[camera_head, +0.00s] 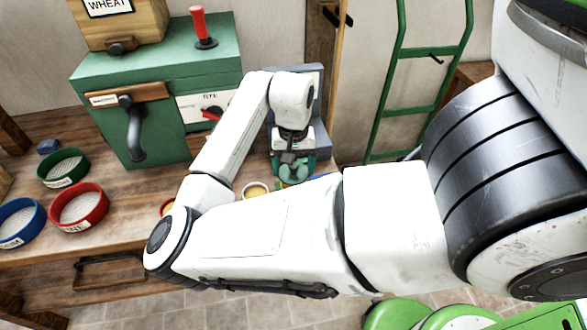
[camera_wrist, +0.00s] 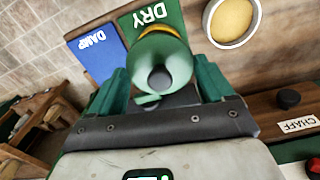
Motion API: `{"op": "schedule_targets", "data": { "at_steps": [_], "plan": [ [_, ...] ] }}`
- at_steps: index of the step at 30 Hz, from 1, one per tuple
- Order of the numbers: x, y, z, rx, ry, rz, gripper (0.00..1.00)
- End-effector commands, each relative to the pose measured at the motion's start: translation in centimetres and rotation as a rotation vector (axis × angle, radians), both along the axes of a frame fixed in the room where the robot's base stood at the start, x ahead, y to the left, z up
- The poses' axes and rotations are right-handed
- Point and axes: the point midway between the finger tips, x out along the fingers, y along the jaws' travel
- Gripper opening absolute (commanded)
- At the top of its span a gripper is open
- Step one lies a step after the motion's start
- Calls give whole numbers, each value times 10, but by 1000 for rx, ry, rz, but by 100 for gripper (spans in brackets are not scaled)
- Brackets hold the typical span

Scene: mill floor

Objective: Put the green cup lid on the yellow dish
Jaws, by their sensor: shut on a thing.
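The green cup lid (camera_wrist: 160,62) is between the two green fingers of my gripper (camera_wrist: 163,85) in the wrist view, and the gripper is shut on it. A curved yellow rim, apparently the yellow dish (camera_wrist: 176,32), shows just past the lid's far edge; the lid hides the rest. I cannot tell whether lid and dish touch. In the head view my gripper (camera_head: 292,172) is low over the bench, right of a pale bowl, and the lid is hard to make out there.
A green DRY card (camera_wrist: 150,18) and blue DAMP card (camera_wrist: 97,50) lie by the lid. A bowl of yellow meal (camera_wrist: 232,22) is close by, also in the head view (camera_head: 255,190). Red (camera_head: 82,207), green and blue sieves stand left. A green mill (camera_head: 160,70) stands behind.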

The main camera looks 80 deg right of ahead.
Motion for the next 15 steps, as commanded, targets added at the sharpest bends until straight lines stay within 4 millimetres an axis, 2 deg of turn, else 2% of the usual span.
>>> {"op": "schedule_targets", "data": {
  "at_steps": [4,15],
  "plan": [
    [0,1,-15,2,0,1,51],
    [0,0,-19,0,1,1,51]
  ]
}}
